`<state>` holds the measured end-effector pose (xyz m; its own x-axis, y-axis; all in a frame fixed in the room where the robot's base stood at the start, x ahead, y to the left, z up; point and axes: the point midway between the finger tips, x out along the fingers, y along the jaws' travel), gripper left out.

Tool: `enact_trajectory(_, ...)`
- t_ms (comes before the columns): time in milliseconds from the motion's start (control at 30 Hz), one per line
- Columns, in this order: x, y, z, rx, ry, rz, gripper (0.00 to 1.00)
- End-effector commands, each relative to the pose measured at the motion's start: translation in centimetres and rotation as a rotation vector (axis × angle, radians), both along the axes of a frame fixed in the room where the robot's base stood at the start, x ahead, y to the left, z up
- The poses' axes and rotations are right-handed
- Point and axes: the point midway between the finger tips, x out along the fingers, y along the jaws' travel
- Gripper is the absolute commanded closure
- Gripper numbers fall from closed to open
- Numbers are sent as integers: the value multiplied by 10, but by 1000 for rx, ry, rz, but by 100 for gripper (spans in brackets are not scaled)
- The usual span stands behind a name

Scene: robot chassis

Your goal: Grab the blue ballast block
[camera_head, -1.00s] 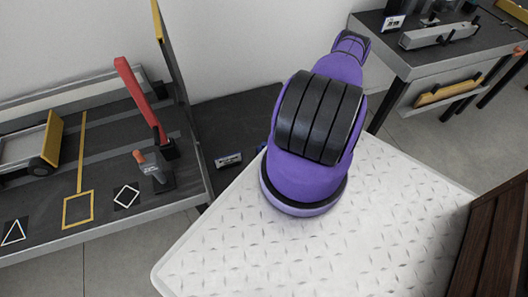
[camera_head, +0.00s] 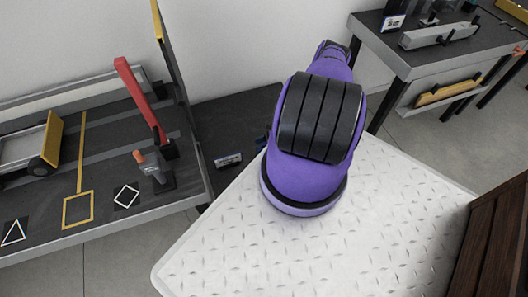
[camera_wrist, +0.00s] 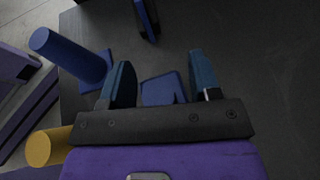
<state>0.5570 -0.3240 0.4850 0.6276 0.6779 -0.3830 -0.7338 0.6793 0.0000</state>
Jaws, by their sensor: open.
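My gripper (camera_wrist: 160,62) shows in the wrist view, with its two dark blue fingers spread apart and nothing clamped between them. A flat-faced blue block (camera_wrist: 163,88) shows between the fingers, partly hidden behind the gripper's dark crossbar; it looks like the ballast block, but I cannot tell its full shape. I cannot tell how far below the fingertips it lies. In the head view my purple arm hides the gripper and the block.
A blue cylinder (camera_wrist: 68,56) stands left of the fingers in the wrist view, with a yellow cylinder (camera_wrist: 48,147) lower left. Another blue piece (camera_wrist: 147,18) is at the top. Dark surface right of the fingers is clear. A red lever (camera_head: 141,98) rises from the left bench.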

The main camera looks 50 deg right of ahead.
Motion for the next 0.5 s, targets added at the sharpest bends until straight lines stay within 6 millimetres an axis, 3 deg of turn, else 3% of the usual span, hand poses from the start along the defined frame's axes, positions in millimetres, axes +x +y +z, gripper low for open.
enact_trajectory(133,0,0,0,0,0,0,43)
enact_trajectory(367,0,0,0,0,0,0,96)
enact_trajectory(400,0,0,0,0,0,0,100)
enact_trajectory(500,0,0,0,0,0,0,100)
